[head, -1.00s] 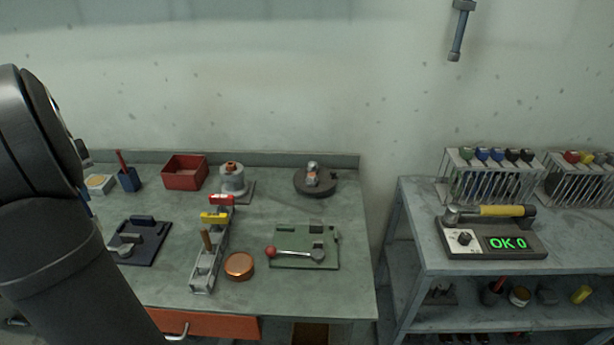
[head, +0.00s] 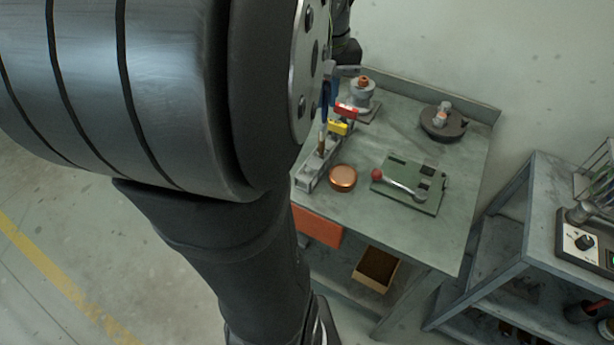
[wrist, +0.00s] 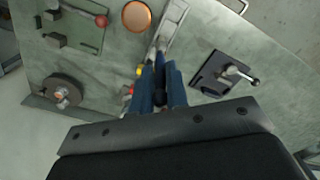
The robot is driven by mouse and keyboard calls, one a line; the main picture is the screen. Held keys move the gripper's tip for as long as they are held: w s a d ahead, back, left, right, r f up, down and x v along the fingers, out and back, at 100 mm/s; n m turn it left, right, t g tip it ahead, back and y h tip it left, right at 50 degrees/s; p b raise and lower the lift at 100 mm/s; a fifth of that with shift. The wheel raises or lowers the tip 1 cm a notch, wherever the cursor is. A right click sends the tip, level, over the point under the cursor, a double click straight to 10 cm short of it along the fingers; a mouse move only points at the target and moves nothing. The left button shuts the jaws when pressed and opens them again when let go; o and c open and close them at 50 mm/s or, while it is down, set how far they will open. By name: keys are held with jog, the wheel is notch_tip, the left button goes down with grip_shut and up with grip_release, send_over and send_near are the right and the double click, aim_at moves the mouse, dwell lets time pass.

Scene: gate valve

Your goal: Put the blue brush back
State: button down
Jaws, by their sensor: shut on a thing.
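In the head view the gripper is partly hidden behind my arm, and a blue part (head: 325,98) hangs upright over the bench near the grey rack (head: 311,174). The rack also shows in the wrist view (wrist: 174,22). I cannot tell whether the brush touches it.
A copper disc (head: 342,178) lies beside the rack. A green plate with a red-knobbed lever (head: 408,186) is to its right. A grey flanged part (head: 362,98) and a dark round base (head: 442,124) stand behind. A dark fixture (wrist: 219,76) shows in the wrist view.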

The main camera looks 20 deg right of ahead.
jog(key=s+d+f, duration=0.1)
jog(key=s+d, duration=0.2)
jog(key=s, duration=0.7)
jog(key=w+a+f, duration=0.7)
jog(key=w+f, duration=0.1)
jog(key=f, duration=0.3)
jog(key=shift+w+m, duration=0.3)
jog(key=shift+f, duration=0.15)
jog(key=c, duration=1.4)
grip_release()
notch_tip(320, 180, up, 12)
